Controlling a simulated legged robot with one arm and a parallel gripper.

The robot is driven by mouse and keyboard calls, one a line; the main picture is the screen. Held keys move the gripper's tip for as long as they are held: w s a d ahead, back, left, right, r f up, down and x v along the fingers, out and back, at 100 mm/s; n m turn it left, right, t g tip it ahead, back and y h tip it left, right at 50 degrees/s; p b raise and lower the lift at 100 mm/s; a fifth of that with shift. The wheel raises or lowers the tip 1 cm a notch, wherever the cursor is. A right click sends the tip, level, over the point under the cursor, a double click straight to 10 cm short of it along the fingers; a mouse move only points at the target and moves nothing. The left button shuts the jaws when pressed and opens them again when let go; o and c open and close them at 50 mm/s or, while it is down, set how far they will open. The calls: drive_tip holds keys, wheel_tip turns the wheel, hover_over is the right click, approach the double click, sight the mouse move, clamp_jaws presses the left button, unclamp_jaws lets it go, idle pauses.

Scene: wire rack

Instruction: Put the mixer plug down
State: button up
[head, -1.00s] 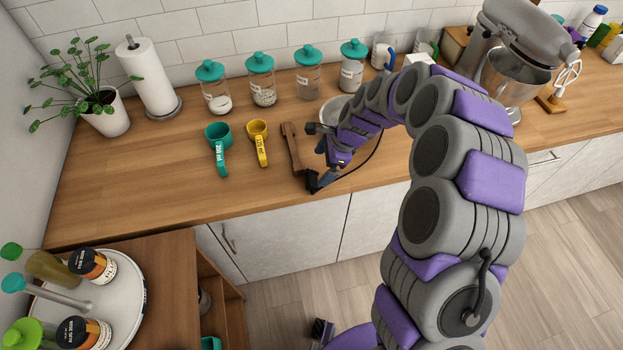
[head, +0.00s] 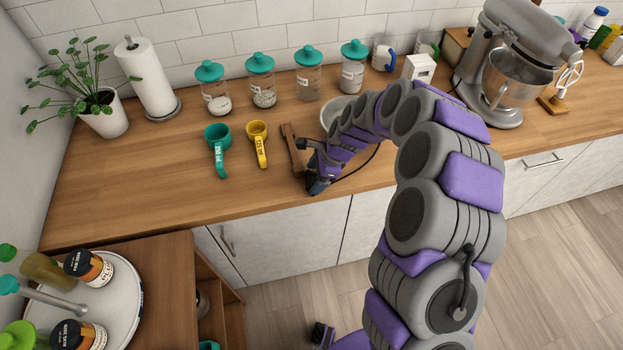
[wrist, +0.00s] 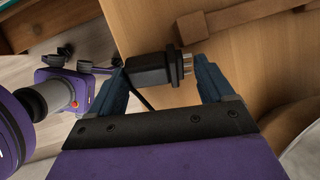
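The mixer plug is a black plug (wrist: 152,70) with metal prongs pointing right in the wrist view. It lies between the two fingertips of my gripper (wrist: 163,78), over the wooden counter's front edge. The fingers stand wide apart, with the prongs close to the right finger; the plug's left end is near the left finger. A dark cable runs back from the plug. In the head view my gripper (head: 316,180) is low at the counter's front edge, and the plug cannot be made out there. The grey stand mixer (head: 510,60) stands at the back right.
A brown wooden piece (head: 292,150) lies just left of my gripper. A bowl (head: 330,110) is partly hidden behind my arm. Teal-lidded jars line the wall. The counter's left front is clear.

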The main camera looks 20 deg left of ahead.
drive_tip(key=shift+a, duration=0.1)
drive_tip(key=c, duration=0.7)
drive_tip(key=shift+r, duration=0.1)
